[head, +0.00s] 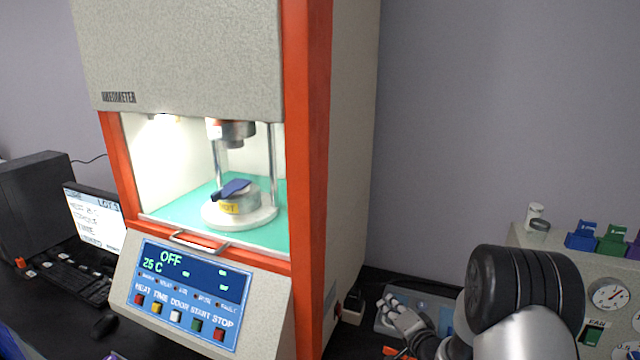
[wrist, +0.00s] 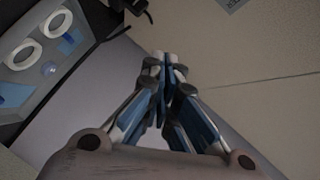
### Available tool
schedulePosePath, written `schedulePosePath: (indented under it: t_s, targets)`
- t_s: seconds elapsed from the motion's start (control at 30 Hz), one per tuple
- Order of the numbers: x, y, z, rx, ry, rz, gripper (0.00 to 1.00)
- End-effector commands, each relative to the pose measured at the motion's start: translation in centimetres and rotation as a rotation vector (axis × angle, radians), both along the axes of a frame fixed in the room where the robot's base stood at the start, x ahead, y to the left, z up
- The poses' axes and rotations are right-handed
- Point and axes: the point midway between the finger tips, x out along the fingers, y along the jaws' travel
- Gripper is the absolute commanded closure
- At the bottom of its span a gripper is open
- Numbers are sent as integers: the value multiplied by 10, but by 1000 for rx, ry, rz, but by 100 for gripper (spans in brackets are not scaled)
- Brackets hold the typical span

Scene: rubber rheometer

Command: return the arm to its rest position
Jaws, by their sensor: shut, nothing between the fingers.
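My gripper (wrist: 163,62) is shut and empty in the wrist view, its blue-padded fingertips pressed together. In the head view my gripper (head: 388,303) shows at the lower right, beside the rheometer's right side. It points left, with my dark arm joint to its right. It is clear of the machine's front opening in that view. I cannot tell how far it is from the surfaces behind it.
The rheometer (head: 310,150) stands at left-centre, its chamber lit. A dark blue piece (head: 231,189) lies on the lower die (head: 240,210). The panel (head: 187,295) reads OFF, 25 C. A gauge box (head: 570,262) with coloured bins stands right. A monitor (head: 95,218) stands left.

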Motion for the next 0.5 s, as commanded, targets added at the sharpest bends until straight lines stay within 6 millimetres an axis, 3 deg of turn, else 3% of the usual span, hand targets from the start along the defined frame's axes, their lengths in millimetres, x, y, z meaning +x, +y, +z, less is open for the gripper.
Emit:
schedulePosePath:
  t_s: [0.03,0.17,0.27,0.37,0.5]
  targets:
    - [0,-2,25,-86,13,-10,100]
    - [-14,-10,68,-301,91,-37,100]
    - [-37,-14,99,-444,161,-46,100]
    - [-68,-16,127,-569,237,-41,100]
    - [-126,-14,158,-708,351,-6,100]
